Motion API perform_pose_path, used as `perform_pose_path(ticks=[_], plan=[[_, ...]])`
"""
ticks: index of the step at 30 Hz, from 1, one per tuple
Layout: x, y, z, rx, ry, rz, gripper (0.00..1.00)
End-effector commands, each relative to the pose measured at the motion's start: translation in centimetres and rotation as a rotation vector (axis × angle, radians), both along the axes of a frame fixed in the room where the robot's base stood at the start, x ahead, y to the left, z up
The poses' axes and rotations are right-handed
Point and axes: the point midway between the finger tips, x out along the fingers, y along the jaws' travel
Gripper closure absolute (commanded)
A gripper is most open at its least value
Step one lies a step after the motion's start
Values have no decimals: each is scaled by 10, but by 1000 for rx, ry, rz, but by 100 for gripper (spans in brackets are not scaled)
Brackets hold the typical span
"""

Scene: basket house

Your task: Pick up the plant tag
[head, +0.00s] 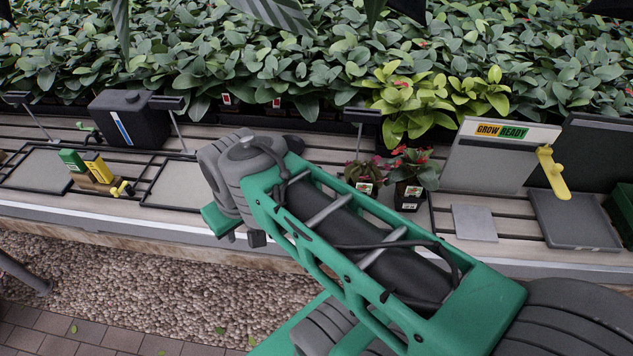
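Several small tags show in the head view, and I cannot tell which one is the plant tag. A white tag with a coloured print (365,188) sits on the front of a pot with pink flowers. Another light tag (413,191) is on the dark pot of a red-flowered plant just to its right. Two small red-and-white tags (226,98) (276,103) stand at the foot of the hedge. My green and grey arm crosses the middle of the view, in front of the bench. I cannot make out my gripper's fingers; they are hidden or out of view.
A "GROW READY" board (490,165) with a yellow trowel-like tool (553,172) stands at right. Gravel (130,270) lies in front.

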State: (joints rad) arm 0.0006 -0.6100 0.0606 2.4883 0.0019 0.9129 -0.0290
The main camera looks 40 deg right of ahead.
Motion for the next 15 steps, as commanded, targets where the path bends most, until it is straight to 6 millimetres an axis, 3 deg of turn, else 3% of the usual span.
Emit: perform_pose_path(ticks=[2,5,8,9,12,15], plan=[[10,-21,2,-24,20,14,69],[29,-75,3,-80,78,108,69],[41,-157,-2,-122,160,260,69],[40,-192,-7,-129,192,328,69],[23,-275,-22,-124,248,490,69],[-3,-334,-36,-108,272,613,69]])
